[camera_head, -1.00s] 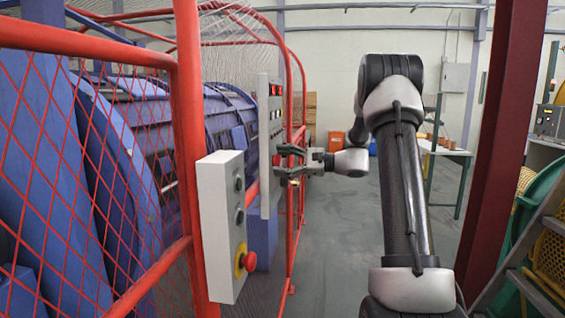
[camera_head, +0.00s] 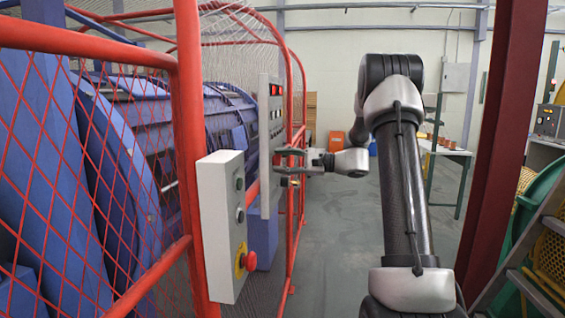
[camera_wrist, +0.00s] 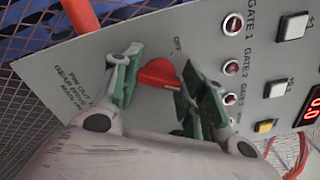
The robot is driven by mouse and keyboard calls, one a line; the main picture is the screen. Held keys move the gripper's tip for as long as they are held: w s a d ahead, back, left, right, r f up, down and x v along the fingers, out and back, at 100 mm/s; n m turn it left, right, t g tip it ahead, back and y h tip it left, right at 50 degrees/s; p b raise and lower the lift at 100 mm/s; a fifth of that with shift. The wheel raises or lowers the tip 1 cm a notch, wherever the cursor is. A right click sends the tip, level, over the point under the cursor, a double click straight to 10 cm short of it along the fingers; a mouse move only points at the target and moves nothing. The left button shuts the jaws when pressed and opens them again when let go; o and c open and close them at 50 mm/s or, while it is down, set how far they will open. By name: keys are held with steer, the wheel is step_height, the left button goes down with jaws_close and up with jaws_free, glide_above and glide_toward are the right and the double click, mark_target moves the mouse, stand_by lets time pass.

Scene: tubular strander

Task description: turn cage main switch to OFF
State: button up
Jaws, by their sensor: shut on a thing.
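The cage main switch is a red rotary knob (camera_wrist: 160,74) on a grey panel (camera_wrist: 75,62) in the wrist view, with the word OFF printed just above it. My gripper (camera_wrist: 165,80) is shut on the knob, with one green-padded finger on each side. The fingers hide part of the knob, and I cannot tell for certain which mark it points to. In the head view my gripper (camera_head: 284,166) reaches left to the edge-on control panel (camera_head: 265,190); the knob itself cannot be made out there.
Gate lamps (camera_wrist: 233,24), push buttons and a red digital display (camera_wrist: 311,105) sit right of the knob. A nearer box (camera_head: 220,220) carries a red emergency stop (camera_head: 247,261). A red mesh guard (camera_head: 185,150) lines the left. The floor (camera_head: 335,250) looks clear.

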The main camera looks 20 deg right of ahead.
steer(key=shift+f+n, duration=0.2)
steer(key=shift+n, duration=3.6)
steer(key=shift+f+n, duration=0.15)
steer(key=shift+n, duration=3.65)
steer(key=o, duration=1)
steer(key=shift+o, duration=0.2)
steer(key=shift+d+r, duration=0.1)
steer(key=v, duration=1.2)
